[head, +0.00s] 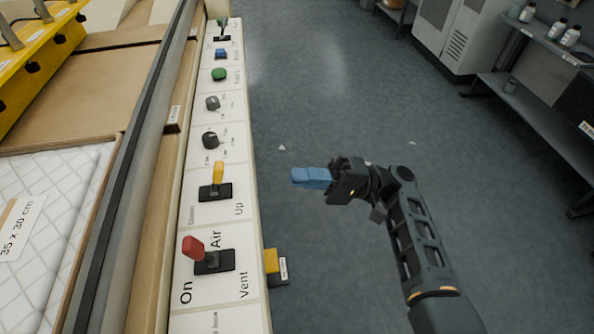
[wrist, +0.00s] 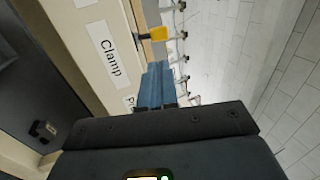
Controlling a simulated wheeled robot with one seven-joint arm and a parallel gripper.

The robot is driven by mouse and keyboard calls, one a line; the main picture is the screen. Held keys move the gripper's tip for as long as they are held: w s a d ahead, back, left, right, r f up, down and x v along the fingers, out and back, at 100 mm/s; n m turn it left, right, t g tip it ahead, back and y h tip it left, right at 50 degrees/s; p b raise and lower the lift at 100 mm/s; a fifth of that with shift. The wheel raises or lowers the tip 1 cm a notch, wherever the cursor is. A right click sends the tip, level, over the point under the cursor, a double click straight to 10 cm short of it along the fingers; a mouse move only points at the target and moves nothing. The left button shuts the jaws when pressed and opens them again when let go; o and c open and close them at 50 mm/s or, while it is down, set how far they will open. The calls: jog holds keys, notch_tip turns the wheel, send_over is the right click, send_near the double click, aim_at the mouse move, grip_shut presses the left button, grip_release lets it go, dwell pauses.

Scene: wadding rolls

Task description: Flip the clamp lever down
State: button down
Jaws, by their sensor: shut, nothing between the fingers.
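A yellow-handled lever (head: 218,173) stands on a black base on the control panel in the head view, with "Down" printed to its left and "Up" to its right. Its handle rises from the base. My gripper (head: 296,176) is shut and empty, to the right of this lever and apart from it, its blue fingers pointing left. In the wrist view the blue fingers (wrist: 158,70) are together, below a yellow handle (wrist: 157,33). A "Clamp" label (wrist: 108,48) is left of that handle. I cannot tell whether both views show the same yellow handle.
A red lever (head: 194,247) marked "On" and "Vent" is nearer on the panel. A yellow part (head: 271,261) juts from the panel's right side. Open floor lies right of the panel.

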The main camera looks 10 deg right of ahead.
aim_at(221, 163)
jog(key=p+x, duration=0.2)
jog(key=x, duration=0.9)
jog(key=shift+a+r, duration=0.1)
jog(key=shift+a, duration=0.1)
jog(key=shift+a+r+h+p, duration=0.15)
jog(key=shift+r+h+p, duration=0.3)
jog(key=shift+p, duration=0.35)
jog(key=shift+a+r+h+p, duration=0.2)
jog(key=shift+r+h+p, duration=0.15)
jog(key=shift+h+p, duration=0.55)
jog(key=h+p, duration=0.1)
jog(key=p, duration=0.1)
jog(key=shift+a+r+p, duration=0.35)
jog(key=shift+r, duration=0.05)
jog(key=h+p, duration=0.1)
jog(key=a+h+p, duration=0.1)
jog(key=h+p, duration=0.1)
jog(key=shift+a+r, duration=0.15)
jog(key=shift+r, duration=0.05)
jog(key=shift+a+f, duration=0.1)
jog(key=shift+a, duration=0.3)
jog(key=shift+p, duration=0.3)
